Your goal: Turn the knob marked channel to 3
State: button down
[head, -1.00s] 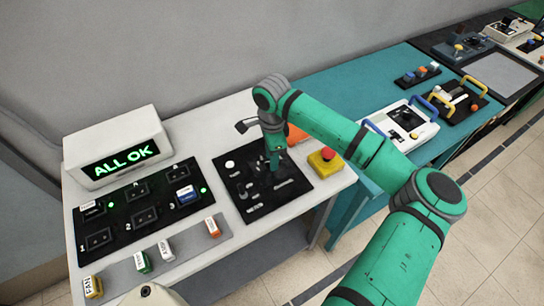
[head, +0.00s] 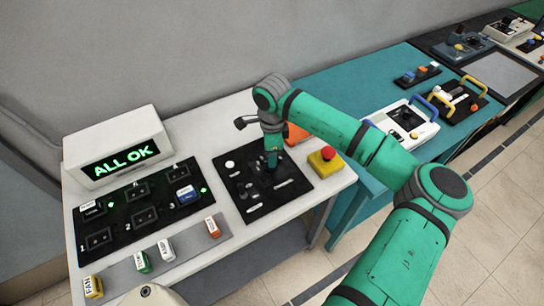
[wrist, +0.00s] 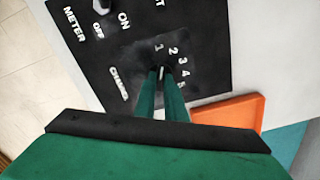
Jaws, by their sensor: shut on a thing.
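The black control panel (head: 307,184) lies on the white table. In the wrist view, its channel dial has numerals 1 to 5 (wrist: 174,66) and the word CHANNEL (wrist: 119,84). My gripper (wrist: 163,76) reaches down to this dial, its two green fingers shut on the channel knob (wrist: 163,72). Only a small pale mark of the knob shows between the fingertips; the rest is hidden. The mark lies below numerals 1 and 2, and I cannot tell its exact setting. In the head view, my gripper (head: 272,162) stands over the panel and hides the knob.
A METER switch (wrist: 101,6) with OFF and ON labels sits beside the dial. An orange tray (wrist: 232,112) lies close to the panel. A red button on a yellow base (head: 326,160) stands right of the panel. A display box (head: 120,148) reads ALL OK.

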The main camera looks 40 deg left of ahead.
jog(key=m, duration=0.5)
jog(key=shift+m, duration=0.3)
jog(key=shift+s+m, duration=0.15)
jog(key=shift+m, duration=1.95)
jog(key=c, duration=1.8)
grip_release()
notch_tip(320, 180, up, 11)
jog(key=shift+f, duration=0.1)
